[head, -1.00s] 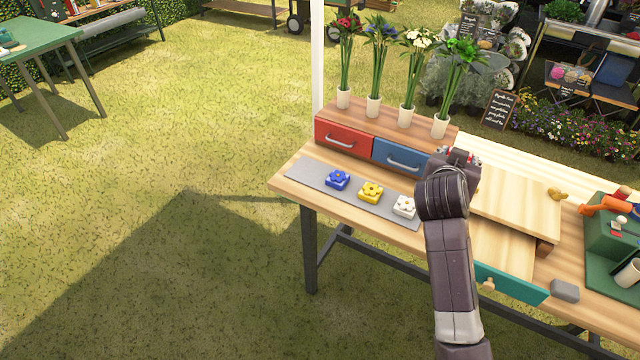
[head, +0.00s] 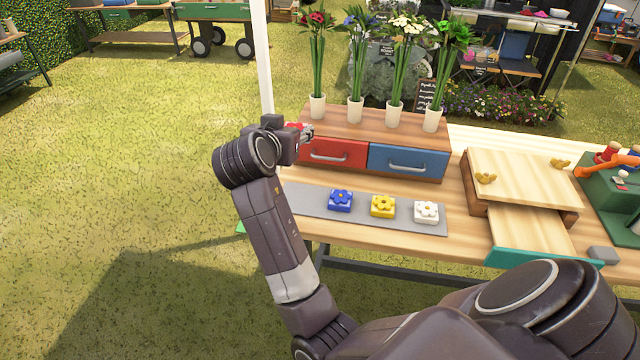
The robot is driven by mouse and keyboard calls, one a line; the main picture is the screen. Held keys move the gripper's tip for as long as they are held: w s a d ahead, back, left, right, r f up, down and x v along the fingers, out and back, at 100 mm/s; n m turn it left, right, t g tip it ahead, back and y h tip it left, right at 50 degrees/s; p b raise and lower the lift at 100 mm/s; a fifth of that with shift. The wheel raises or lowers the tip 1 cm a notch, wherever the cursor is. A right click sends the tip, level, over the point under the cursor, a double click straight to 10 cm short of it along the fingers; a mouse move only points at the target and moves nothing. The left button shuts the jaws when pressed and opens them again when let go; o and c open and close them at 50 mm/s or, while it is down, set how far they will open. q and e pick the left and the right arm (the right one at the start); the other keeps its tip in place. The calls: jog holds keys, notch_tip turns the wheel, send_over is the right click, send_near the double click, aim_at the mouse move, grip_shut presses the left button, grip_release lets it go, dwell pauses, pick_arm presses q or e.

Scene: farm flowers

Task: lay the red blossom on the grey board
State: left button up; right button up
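The grey board (head: 435,226) lies along the table's front left. A blue blossom (head: 341,200), a yellow blossom (head: 383,206) and a white blossom (head: 426,212) sit in a row on it. Its left end is bare. My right gripper (head: 306,132) is above the table's left end, beside the red drawer's upper left. Some red shows at its fingers, but I cannot tell whether this is the red blossom or part of the gripper. Whether the fingers are open or shut is unclear. My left gripper is out of view.
A wooden chest with a red drawer (head: 334,153) and a blue drawer (head: 407,162), both shut, stands behind the board. Several vases of flowers stand on it. Right of it is a wooden box (head: 520,175) with a teal-fronted drawer (head: 543,257) pulled out. A white post (head: 263,60) rises behind.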

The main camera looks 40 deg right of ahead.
send_over(298, 202)
notch_tip(298, 202, down, 14)
jog(key=shift+w+d+f, duration=0.1)
jog(key=shift+f, duration=2.55)
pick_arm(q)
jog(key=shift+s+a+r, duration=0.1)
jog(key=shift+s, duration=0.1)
pick_arm(e)
jog(key=shift+f, duration=0.15)
jog(key=o, duration=1.1)
